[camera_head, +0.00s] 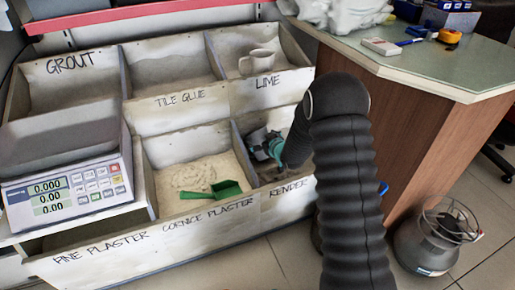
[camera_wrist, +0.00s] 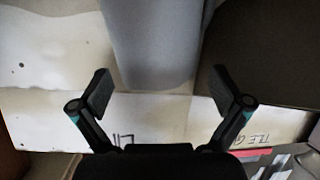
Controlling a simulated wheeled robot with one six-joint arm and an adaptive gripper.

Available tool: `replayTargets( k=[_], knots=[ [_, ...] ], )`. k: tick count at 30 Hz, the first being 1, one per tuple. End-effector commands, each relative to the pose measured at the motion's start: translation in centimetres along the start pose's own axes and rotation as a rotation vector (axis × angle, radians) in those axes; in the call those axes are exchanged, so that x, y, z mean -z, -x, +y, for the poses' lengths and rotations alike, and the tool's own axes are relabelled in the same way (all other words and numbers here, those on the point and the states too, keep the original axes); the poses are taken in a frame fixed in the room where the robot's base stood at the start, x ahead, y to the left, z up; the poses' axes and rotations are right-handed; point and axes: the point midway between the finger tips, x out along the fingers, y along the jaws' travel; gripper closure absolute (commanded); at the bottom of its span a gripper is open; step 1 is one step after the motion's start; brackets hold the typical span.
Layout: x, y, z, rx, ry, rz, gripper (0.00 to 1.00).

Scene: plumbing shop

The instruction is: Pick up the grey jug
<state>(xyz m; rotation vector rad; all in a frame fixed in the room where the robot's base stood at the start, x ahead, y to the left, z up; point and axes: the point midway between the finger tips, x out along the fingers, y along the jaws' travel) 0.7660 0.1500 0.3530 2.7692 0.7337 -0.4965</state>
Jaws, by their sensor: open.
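My gripper (camera_head: 268,150) reaches down into the bin marked RENDER (camera_head: 287,194), and my dark arm covers part of that bin. In the wrist view my gripper (camera_wrist: 168,95) is open, its two fingers spread apart. A smooth grey rounded body (camera_wrist: 150,40), which looks like the grey jug, lies between and beyond the fingers. Its top runs out of the picture, and I cannot tell whether a finger touches it. In the head view it is hardly distinguishable beside the gripper.
A green scoop (camera_head: 218,190) lies on sand in the CORNICE PLASTER bin. A digital scale (camera_head: 65,185) stands at left. The counter (camera_head: 440,68) is at right, with a metal canister (camera_head: 425,245) on the floor. Bin walls surround my gripper closely.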

Motion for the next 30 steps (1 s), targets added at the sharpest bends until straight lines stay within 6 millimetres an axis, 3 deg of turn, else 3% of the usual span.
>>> replayTargets(
  k=[5, 13, 23, 28, 30],
  knots=[
    [-0.2, -1.2, -0.1, 0.000, 0.000, 0.000, 0.00],
    [-0.5, -4.8, -0.2, 0.000, 0.001, 0.001, 0.00],
    [-0.4, -5.4, -0.1, -0.001, 0.000, 0.000, 0.00],
    [-0.4, -5.4, -0.1, -0.001, 0.000, 0.000, 0.40],
    [-0.4, -5.4, -0.1, -0.001, 0.000, 0.000, 0.43]
  ],
)
